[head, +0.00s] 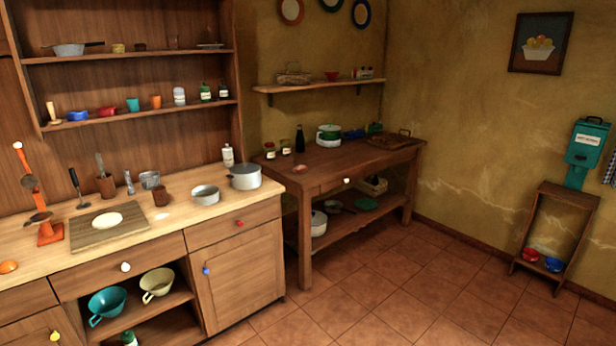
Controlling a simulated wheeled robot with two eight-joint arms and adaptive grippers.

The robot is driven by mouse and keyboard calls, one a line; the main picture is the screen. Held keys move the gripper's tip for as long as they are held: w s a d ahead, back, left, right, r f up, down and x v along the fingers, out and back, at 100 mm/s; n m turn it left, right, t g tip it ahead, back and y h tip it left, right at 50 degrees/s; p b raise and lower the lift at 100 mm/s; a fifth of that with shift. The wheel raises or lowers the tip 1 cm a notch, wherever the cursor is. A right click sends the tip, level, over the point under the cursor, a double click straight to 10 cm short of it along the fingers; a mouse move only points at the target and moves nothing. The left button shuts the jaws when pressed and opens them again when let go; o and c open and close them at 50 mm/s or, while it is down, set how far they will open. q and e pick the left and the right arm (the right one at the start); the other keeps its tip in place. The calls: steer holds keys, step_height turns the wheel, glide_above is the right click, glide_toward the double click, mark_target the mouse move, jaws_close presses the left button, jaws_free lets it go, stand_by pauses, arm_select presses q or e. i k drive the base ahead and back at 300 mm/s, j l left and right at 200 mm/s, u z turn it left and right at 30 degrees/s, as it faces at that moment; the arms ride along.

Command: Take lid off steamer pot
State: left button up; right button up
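Two lidded pots stand in the head view, and I cannot tell for sure which is the steamer pot. A grey metal pot (246,183) stands at the right end of the light wooden counter, with a grey lid (244,169) seated on top. A smaller white and green pot (328,140) stands upright on the dark wooden table farther back, with its lid (329,128) on. Neither of my grippers is in view.
A cutting board (110,223) lies on the counter. A dark bottle (300,139) stands on the table (340,159).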

mark_target(245, 168)
steer(key=i+u, duration=0.1)
steer(key=i, duration=0.5)
steer(key=i+l+u, duration=0.1)
steer(key=i, duration=0.55)
steer(key=i+l+u, duration=0.1)
steer(key=i, duration=0.5)
steer(key=l, duration=0.1)
